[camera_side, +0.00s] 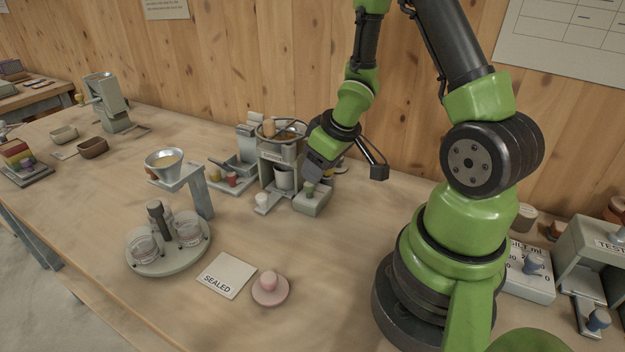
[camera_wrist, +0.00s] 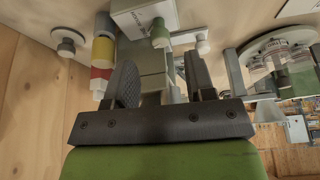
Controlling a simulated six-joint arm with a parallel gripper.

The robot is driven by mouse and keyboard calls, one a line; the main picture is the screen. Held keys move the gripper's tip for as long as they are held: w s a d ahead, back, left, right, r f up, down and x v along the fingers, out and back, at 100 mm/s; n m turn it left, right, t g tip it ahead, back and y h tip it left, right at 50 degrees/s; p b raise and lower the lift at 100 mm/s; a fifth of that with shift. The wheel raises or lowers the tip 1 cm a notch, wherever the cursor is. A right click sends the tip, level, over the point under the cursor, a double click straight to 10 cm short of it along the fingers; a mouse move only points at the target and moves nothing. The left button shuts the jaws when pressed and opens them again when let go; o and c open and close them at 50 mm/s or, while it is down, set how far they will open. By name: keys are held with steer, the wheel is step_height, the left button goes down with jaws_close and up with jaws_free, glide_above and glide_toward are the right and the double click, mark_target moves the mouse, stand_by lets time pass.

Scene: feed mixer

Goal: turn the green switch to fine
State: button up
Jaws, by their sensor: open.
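The green switch (camera_side: 309,188) is a small round knob on top of a low grey box (camera_side: 313,203) at the foot of the mixer (camera_side: 283,152). In the wrist view the green switch (camera_wrist: 160,34) shows ahead of the fingertips, on the grey box (camera_wrist: 140,12) with small lettering I cannot read. My gripper (camera_side: 313,172) points down just above the switch. In the wrist view my gripper (camera_wrist: 160,68) has its two dark fingers apart with nothing held between them. The switch lies beyond the fingertips, roughly in line with the gap. I cannot tell its setting.
A white knob (camera_side: 262,199) on a small plate stands left of the box. A tray (camera_side: 231,181) with red and yellow pieces stands further left. A pink knob (camera_side: 269,281) and a SEALED card (camera_side: 227,275) lie in front. The table right of the box is clear.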

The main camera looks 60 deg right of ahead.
steer(key=shift+x, duration=2.45)
steer(key=shift+c, duration=0.5)
jaws_close()
steer(key=c, duration=0.8)
jaws_free()
steer(key=shift+n+y, duration=0.6)
steer(key=shift+n, duration=0.9)
steer(key=o, duration=0.9)
steer(key=shift+d+r, duration=0.1)
steer(key=v, duration=0.9)
steer(key=shift+r, duration=0.35)
steer(key=shift+s, duration=0.15)
